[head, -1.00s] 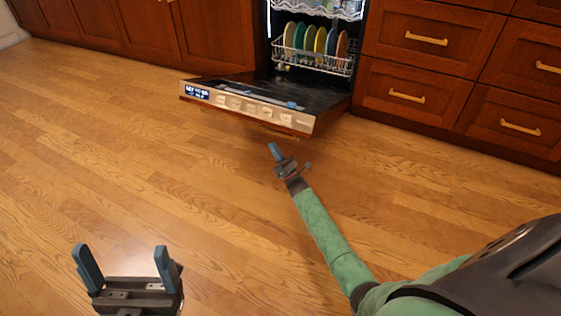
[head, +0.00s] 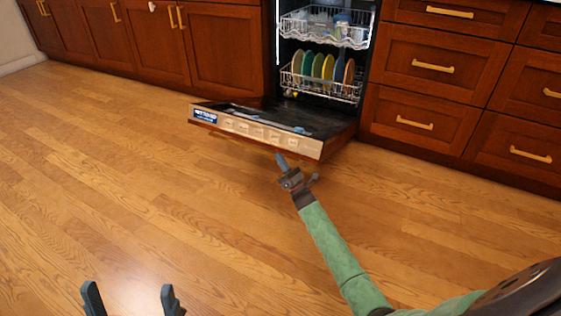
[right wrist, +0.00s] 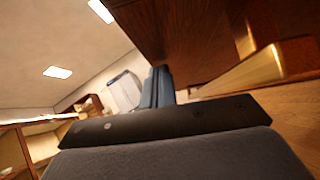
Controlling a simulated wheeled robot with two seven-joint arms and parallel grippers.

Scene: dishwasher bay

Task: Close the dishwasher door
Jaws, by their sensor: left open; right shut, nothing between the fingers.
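The dishwasher door (head: 315,138) is folded down and open in the head view, with a light control strip (head: 262,131) along its near edge. My right gripper (head: 282,161) is shut and empty just in front of and below that edge; I cannot tell whether it touches. My left gripper (head: 130,297) is open and empty at the bottom left, partly cut off by the frame.
The upper rack (head: 325,30) and the lower rack (head: 322,85) with several coloured plates (head: 318,66) sit inside the dishwasher. Wooden drawers (head: 430,70) stand to the right and cabinets (head: 225,52) to the left. The wooden floor in front is clear.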

